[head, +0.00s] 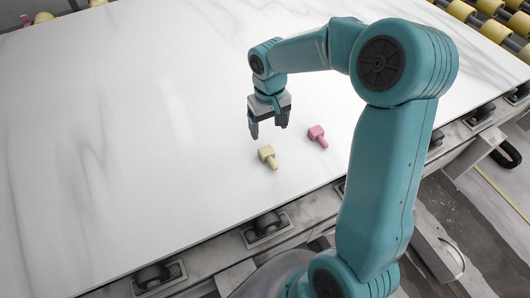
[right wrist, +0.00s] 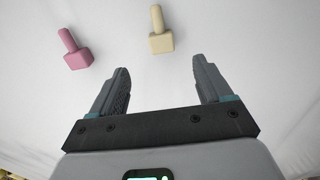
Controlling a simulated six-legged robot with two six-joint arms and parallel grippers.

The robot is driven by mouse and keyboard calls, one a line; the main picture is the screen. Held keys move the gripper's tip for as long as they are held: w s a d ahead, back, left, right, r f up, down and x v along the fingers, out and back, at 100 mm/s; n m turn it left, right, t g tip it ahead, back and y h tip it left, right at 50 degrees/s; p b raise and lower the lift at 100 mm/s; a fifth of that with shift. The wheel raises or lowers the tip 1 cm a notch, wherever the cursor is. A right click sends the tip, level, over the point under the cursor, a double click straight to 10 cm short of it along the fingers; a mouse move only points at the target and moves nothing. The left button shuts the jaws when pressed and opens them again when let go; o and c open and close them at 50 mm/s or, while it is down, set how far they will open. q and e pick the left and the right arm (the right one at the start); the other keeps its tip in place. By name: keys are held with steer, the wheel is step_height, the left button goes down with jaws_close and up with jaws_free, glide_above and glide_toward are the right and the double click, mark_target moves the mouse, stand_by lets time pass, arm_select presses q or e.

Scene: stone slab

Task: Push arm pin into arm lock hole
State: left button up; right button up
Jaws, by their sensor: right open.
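A pale yellow piece (head: 267,156) with a square block head and a thin peg lies on the white slab. A pink piece (head: 317,136) of the same kind lies to its right and a little farther back. I cannot tell which is the arm pin, and no lock hole shows clearly. My right gripper (head: 268,131) is open and empty above the slab, just behind the yellow piece. In the right wrist view the yellow piece (right wrist: 159,30) lies beyond the gap between the open fingers (right wrist: 162,80). The pink piece (right wrist: 74,48) lies beyond the left finger. My left gripper is not in view.
The white veined stone slab (head: 120,130) is wide and bare around the pieces. Its front edge rests on a metal frame with dark rollers (head: 265,226). Yellow rollers (head: 462,11) stand at the back right. My right arm covers part of the slab's right side.

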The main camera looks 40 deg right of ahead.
glide_above(268, 152)
steer(key=f, duration=0.7)
steer(key=shift+s+f, duration=0.1)
steer(key=shift+s, duration=0.1)
steer(key=shift+f, duration=0.2)
steer(key=f+p, duration=0.1)
steer(key=f, duration=0.4)
steer(key=shift+w+f, duration=0.2)
steer(key=shift+a, duration=0.1)
steer(key=shift+c, duration=0.4)
steer(key=c, duration=1)
steer(key=shift+c, duration=0.6)
steer(key=shift+r, duration=0.15)
